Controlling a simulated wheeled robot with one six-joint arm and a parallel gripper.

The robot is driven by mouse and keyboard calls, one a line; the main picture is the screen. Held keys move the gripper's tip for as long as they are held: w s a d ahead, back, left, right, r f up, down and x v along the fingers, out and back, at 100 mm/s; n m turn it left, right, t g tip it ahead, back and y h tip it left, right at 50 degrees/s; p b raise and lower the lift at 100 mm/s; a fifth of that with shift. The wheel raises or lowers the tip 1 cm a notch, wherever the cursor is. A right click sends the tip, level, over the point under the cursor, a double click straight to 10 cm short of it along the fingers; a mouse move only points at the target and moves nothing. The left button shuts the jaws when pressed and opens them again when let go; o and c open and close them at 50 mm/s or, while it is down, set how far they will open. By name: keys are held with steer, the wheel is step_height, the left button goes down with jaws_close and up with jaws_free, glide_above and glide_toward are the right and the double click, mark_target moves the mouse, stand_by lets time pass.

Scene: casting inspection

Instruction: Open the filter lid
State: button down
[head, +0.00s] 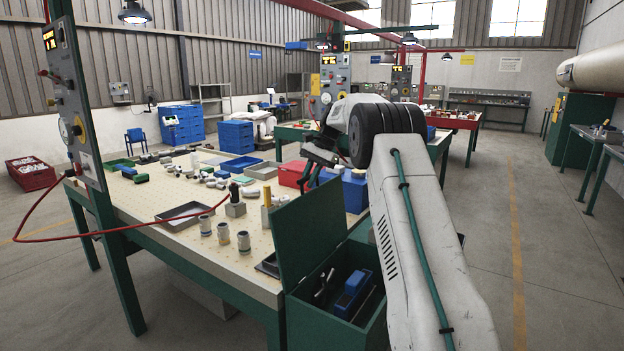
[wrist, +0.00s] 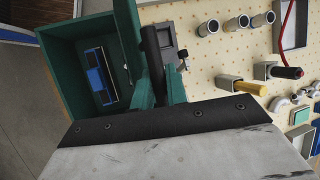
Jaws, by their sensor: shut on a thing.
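The filter lid is a flat green panel (head: 308,228), standing upright on a green box (head: 300,310) at the table's near corner. The box is open at the top, with a blue block (head: 352,290) and dark items inside. In the wrist view the lid (wrist: 129,40) is seen nearly edge-on, beside the open box (wrist: 56,75) with the blue block (wrist: 99,78). My gripper (head: 312,177) is above the lid's top edge in the head view. In the wrist view its dark fingers (wrist: 154,80) are shut on the lid's edge; the exact contact is partly hidden.
The pegboard table (head: 150,205) holds several metal cylinders (head: 223,233), a dark tray (head: 183,216), a yellow-handled tool (head: 267,195) and a red box (head: 293,174) close to the lid. A gauge panel (head: 72,100) stands at the left.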

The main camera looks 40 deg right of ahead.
steer(key=shift+w, duration=0.35)
steer(key=c, duration=1.4)
jaws_free()
steer(key=shift+a, duration=0.15)
steer(key=v, duration=0.7)
steer(key=shift+r, duration=0.35)
